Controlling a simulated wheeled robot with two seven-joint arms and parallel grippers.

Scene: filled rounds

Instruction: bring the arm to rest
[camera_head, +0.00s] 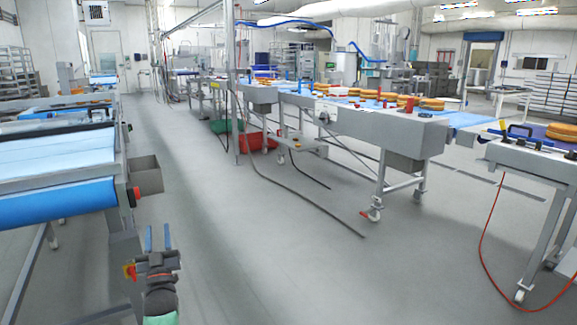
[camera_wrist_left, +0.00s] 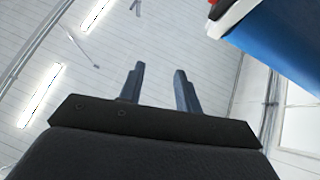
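My left gripper (camera_head: 158,238) shows at the lower left of the head view, its two blue fingers pointing up and apart. It is over the floor, just right of the blue conveyor's end. In the left wrist view the two fingers (camera_wrist_left: 160,85) are spread with nothing between them, and the ceiling is behind them. My right gripper is in neither view.
A conveyor with a blue belt (camera_head: 62,200) stands at the left, close to my left gripper. A grey box (camera_head: 145,170) is fixed at its side. A conveyor line with round items (camera_head: 432,103) stands at the right. The grey floor (camera_head: 270,260) between is clear apart from cables.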

